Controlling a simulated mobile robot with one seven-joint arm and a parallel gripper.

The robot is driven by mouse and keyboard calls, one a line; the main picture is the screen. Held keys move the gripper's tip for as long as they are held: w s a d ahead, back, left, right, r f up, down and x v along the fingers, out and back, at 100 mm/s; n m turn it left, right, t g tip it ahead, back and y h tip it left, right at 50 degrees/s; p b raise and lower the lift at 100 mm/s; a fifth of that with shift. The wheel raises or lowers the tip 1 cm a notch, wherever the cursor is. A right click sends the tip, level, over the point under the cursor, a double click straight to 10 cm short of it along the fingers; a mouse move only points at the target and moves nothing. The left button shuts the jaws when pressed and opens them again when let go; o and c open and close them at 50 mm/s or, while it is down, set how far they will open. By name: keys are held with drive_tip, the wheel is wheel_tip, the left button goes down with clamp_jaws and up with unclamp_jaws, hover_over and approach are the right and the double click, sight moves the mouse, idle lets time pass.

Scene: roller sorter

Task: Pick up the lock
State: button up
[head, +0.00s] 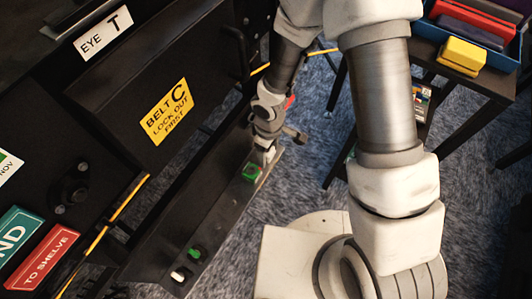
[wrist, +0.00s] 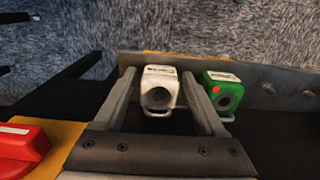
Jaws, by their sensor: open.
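A white lock (wrist: 160,88) with a dark round face and a metal shackle sits on a dark ledge, between my gripper's two fingers (wrist: 160,76) in the wrist view. The fingers are open, with a visible gap on each side of the lock. A green lock (wrist: 222,92) with a red dot stands just right of the right finger, outside the jaws. In the head view my gripper (head: 267,152) is down at the ledge, beside the green lock (head: 252,172); the white lock is hard to make out there.
The dark ledge (head: 225,207) runs along the machine, with small green (head: 195,252) and white (head: 180,273) parts lower on it. A red part (wrist: 20,150) on yellow lies left in the wrist view. A "Belt C lock out first" sign (head: 166,111) is above. A table with trays (head: 470,70) stands right.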

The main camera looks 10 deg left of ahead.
clamp_jaws()
idle(0.3)
drive_tip(key=shift+r+p, duration=0.3)
drive_tip(key=shift+r, duration=0.25)
drive_tip(key=r+p, duration=0.1)
drive_tip(key=r, duration=0.3)
drive_tip(key=shift+d+p, duration=0.2)
drive_tip(key=shift+p, duration=0.15)
drive_tip(key=s+d+r+p, duration=0.4)
drive_tip(key=d+r+p, duration=0.3)
drive_tip(key=d+r, duration=0.3)
drive_tip(key=shift+s+d+r, duration=0.15)
drive_tip(key=shift+s+r, duration=0.1)
drive_tip(key=shift+s, duration=0.1)
drive_tip(key=shift+f, duration=0.1)
